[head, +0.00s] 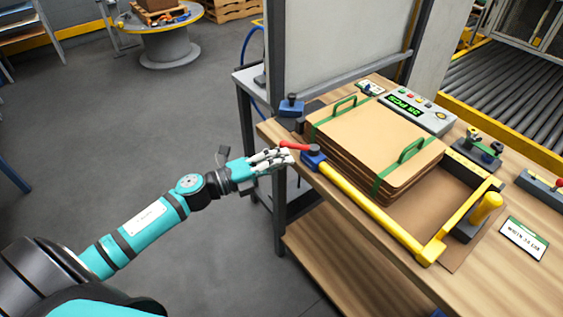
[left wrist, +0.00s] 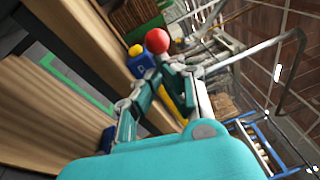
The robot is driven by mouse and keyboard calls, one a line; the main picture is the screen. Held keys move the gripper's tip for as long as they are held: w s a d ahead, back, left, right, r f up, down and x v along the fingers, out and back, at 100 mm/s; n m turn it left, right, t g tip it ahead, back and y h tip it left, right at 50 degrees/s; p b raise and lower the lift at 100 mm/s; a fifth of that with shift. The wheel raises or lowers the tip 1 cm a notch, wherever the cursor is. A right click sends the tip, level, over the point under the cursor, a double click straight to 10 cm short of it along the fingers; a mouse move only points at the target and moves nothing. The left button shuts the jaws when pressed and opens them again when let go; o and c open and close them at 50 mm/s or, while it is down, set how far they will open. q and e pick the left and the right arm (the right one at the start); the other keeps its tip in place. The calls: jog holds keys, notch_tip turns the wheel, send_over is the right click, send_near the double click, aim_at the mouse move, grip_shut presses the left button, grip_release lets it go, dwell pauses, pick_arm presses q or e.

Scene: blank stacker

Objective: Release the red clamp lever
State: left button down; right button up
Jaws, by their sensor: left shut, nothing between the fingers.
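I cannot tell whether the fingers touch the lever. My right gripper is not in view.
A strapped stack of brown sheets (head: 378,142) lies inside the yellow frame on the wooden bench (head: 325,197). A second blue clamp (head: 291,105) sits at the back left. A control box (head: 418,109) and a yellow handle (head: 486,208) stand behind and right. Floor left of the bench is open.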

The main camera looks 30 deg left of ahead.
pick_arm(q)
jog(key=shift+w+a, duration=0.2)
jog(key=shift+a, duration=0.05)
jog(key=v, duration=1.2)
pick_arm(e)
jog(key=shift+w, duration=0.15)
pick_arm(q)
jog(key=shift+d, duration=0.1)
dwell(0.6)
